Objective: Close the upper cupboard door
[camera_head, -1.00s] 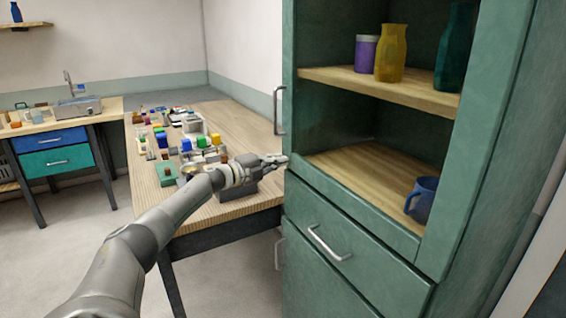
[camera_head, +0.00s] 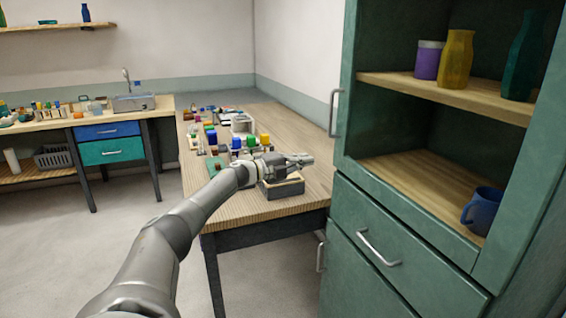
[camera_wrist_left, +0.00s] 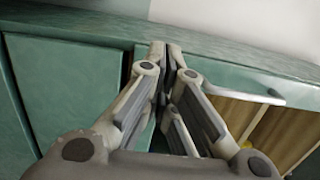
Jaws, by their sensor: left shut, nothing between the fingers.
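The green cupboard (camera_head: 348,160) stands at the right, and its upper compartment is open to view. A vertical metal handle (camera_head: 335,113) sticks out at its left edge. The upper door's panel is hard to make out in the head view and seems edge-on or hidden. My left gripper (camera_head: 308,158) is shut and empty, just left of the cupboard's edge and below that handle, over the table. In the left wrist view, the shut fingers (camera_wrist_left: 168,65) lie in front of green panels (camera_wrist_left: 75,85), with a metal handle (camera_wrist_left: 245,94) to their right. I cannot tell whether they touch. My right gripper is not in view.
The upper compartment holds a purple jar (camera_head: 428,60), a yellow bottle (camera_head: 456,60), a dark green bottle (camera_head: 524,55) and a blue mug (camera_head: 483,210). A drawer (camera_head: 400,240) below is shut. A cluttered wooden table (camera_head: 230,205) stands behind my left arm. Floor at left is clear.

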